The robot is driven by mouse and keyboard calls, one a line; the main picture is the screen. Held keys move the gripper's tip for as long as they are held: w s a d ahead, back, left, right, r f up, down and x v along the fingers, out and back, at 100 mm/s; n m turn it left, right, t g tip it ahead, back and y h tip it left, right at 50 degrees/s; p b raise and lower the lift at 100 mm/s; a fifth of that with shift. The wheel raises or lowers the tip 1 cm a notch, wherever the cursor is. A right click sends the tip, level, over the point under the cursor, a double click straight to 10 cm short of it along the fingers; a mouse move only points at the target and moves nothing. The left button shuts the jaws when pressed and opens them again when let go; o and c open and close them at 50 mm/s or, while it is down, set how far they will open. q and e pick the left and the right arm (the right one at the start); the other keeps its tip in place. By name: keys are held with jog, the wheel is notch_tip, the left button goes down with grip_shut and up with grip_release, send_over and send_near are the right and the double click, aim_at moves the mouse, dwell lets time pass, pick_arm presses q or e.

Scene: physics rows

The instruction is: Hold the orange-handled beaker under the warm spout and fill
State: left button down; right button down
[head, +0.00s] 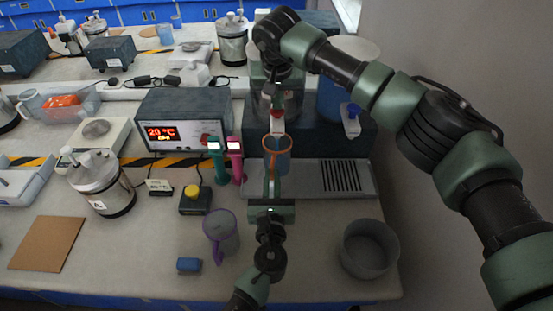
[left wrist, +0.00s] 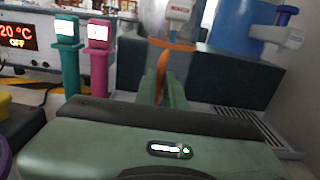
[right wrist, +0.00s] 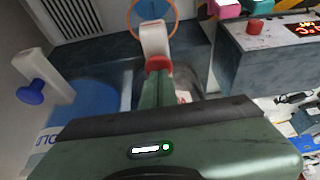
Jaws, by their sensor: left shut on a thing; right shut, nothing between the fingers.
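The orange-handled beaker (head: 285,162) is clear with an orange rim and stands upright over the drip tray. My left gripper (head: 271,182) is shut on its orange handle, which also shows in the left wrist view (left wrist: 162,75). The warm spout (head: 277,125), white with a red part, is just above the beaker mouth. The right wrist view shows the spout (right wrist: 154,40) over the orange rim (right wrist: 133,18). My right gripper (right wrist: 157,92) is shut and empty at the spout's red part; whether it touches is unclear. I cannot tell how much liquid is inside.
A blue-marked spout (head: 351,122) is to the right. The grated drip tray (head: 310,178) lies below. A heater box (head: 180,112) reads 20 °C and OFF. Teal (head: 218,160) and pink (head: 235,160) handled devices stand left. A purple-handled beaker (head: 222,235) and grey bowl (head: 370,250) are nearer.

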dwell(0.6)
jog(key=shift+r, duration=2.5)
pick_arm(q)
jog(key=shift+s, duration=0.1)
jog(key=s, duration=1)
jog(key=shift+w, duration=0.1)
